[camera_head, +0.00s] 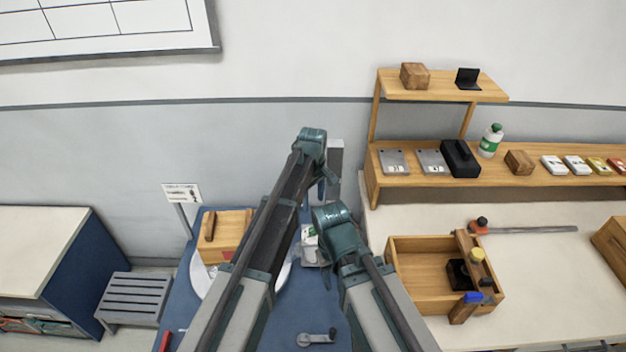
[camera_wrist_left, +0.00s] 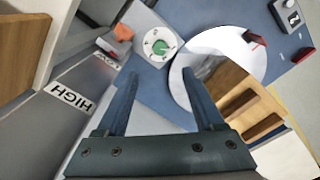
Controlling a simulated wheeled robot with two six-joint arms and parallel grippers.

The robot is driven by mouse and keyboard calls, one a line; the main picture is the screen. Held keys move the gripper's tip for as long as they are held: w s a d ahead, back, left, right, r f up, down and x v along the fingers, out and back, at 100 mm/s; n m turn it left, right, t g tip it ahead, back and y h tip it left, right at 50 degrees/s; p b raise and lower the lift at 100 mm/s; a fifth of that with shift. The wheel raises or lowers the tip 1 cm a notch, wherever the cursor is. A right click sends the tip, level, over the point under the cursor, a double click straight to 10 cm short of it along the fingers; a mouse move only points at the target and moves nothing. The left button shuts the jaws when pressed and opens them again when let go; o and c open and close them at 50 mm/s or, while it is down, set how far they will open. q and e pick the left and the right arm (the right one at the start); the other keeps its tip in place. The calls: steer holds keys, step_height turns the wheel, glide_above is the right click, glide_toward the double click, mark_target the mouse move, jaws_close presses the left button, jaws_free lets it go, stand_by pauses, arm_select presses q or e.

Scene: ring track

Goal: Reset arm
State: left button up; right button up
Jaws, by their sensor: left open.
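My left arm reaches up and forward in the head view, and its gripper (camera_head: 322,188) hangs beyond the blue table's far edge area, partly hidden by the arm. In the left wrist view the two fingers of the left gripper (camera_wrist_left: 158,100) are spread apart with nothing between them. My right arm is bent beside it; its gripper (camera_head: 326,272) shows only in part, low over the blue table (camera_head: 280,335), and its jaws are not clear.
A wooden block (camera_head: 230,232) sits on a white disc (camera_head: 198,278). The left wrist view shows a panel marked HIGH (camera_wrist_left: 68,97), an orange knob (camera_wrist_left: 123,33) and a green button (camera_wrist_left: 160,47). A wooden tray (camera_head: 415,300) and shelf (camera_head: 440,95) stand right.

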arm_select(q)
steer(key=s+a+m, duration=0.9)
steer(key=s+a, duration=0.8)
steer(key=s, duration=0.5)
steer(key=s+d+m+y, duration=0.1)
steer(key=s+d+m, duration=0.3)
steer(key=d, duration=0.7)
steer(key=shift+s, duration=0.6)
steer(key=shift+a, duration=0.15)
